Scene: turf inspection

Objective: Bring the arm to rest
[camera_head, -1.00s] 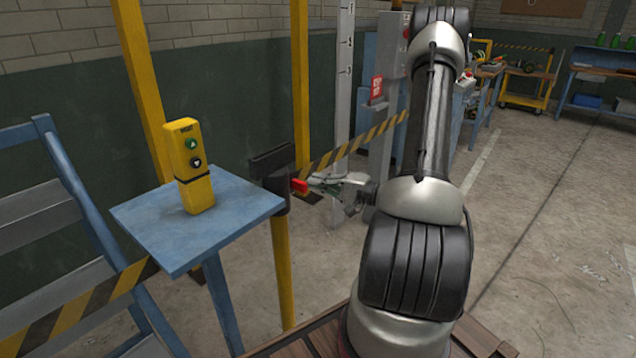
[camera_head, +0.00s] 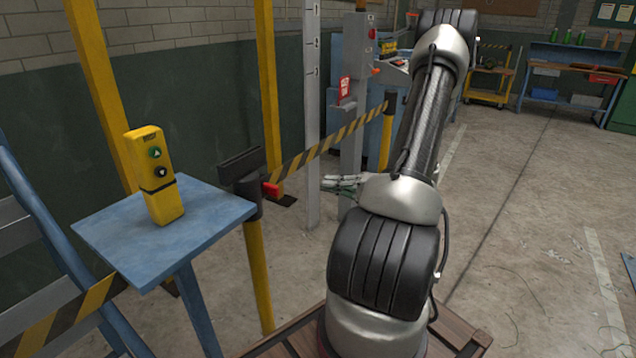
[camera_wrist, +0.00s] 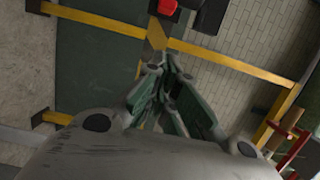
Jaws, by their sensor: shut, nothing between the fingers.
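My gripper (camera_head: 343,184) shows in the head view to the left of my arm, partly hidden behind it. In the wrist view its fingers (camera_wrist: 167,72) are together with nothing between them. My arm stands raised and bent, its wrist low beside the barrier. A red clip (camera_head: 270,189) sits on the black head (camera_head: 243,172) of the yellow post, left of my gripper and apart from it. The clip also shows at the top of the wrist view (camera_wrist: 167,6).
A striped yellow-black tape (camera_head: 330,143) runs from the post head to a farther yellow post (camera_head: 387,138). A blue stand (camera_head: 205,225) with a yellow control box (camera_head: 155,178) is at left. A workbench (camera_head: 575,75) is far back. The floor at right is mostly open.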

